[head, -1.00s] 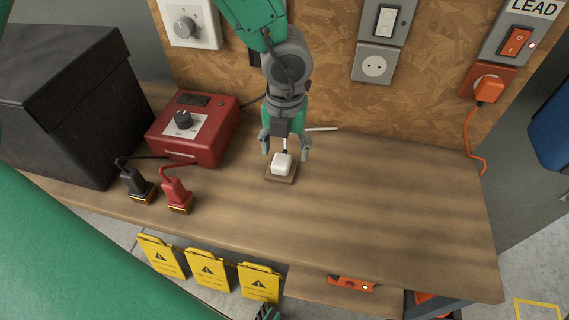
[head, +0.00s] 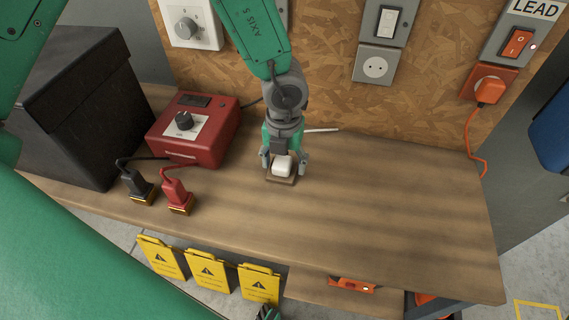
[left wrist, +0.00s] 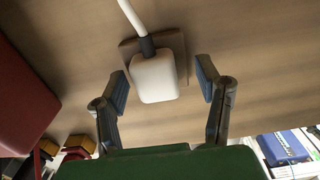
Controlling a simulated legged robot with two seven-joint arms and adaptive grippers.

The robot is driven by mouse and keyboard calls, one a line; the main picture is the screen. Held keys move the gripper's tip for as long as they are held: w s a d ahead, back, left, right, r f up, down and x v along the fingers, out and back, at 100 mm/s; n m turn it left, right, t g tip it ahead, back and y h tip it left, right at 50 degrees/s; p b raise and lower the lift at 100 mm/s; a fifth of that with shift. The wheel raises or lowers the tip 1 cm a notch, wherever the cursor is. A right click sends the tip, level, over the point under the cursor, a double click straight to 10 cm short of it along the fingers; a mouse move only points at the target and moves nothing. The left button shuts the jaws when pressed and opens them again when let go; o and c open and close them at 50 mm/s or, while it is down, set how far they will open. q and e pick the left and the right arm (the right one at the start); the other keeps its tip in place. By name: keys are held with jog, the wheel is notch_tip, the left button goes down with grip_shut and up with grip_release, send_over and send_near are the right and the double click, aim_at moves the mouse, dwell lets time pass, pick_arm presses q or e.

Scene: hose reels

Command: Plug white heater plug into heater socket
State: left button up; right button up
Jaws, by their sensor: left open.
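The white plug (head: 282,168) sits on a small brown block (head: 284,180) on the wooden bench. It also shows in the left wrist view (left wrist: 155,77), with its white cord leading away at the top. My left gripper (head: 284,161) is open over the plug. In the left wrist view, its two fingers (left wrist: 163,84) stand on either side of the plug with gaps showing. A grey wall socket (head: 375,67), empty, is below a white switch on the board; no heater label is readable.
A red box (head: 193,131) with a knob and a large black box (head: 75,105) stand at the left. Black (head: 134,183) and red (head: 176,191) plugs stand near the front edge. An orange plug (head: 489,91) fills the right socket. The bench's right half is clear.

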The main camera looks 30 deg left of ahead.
aim_at(282, 161)
pick_arm(q)
jog(key=shift+a+f, duration=0.1)
jog(key=shift+a, duration=0.25)
jog(key=c, duration=1.2)
jog(key=shift+o, duration=0.2)
jog(key=shift+d, duration=0.1)
jog(key=shift+d+r, duration=0.1)
jog(key=shift+r, duration=0.15)
notch_tip(282, 161, up, 10)
jog(key=shift+f+p, duration=0.2)
jog(key=shift+p, duration=0.2)
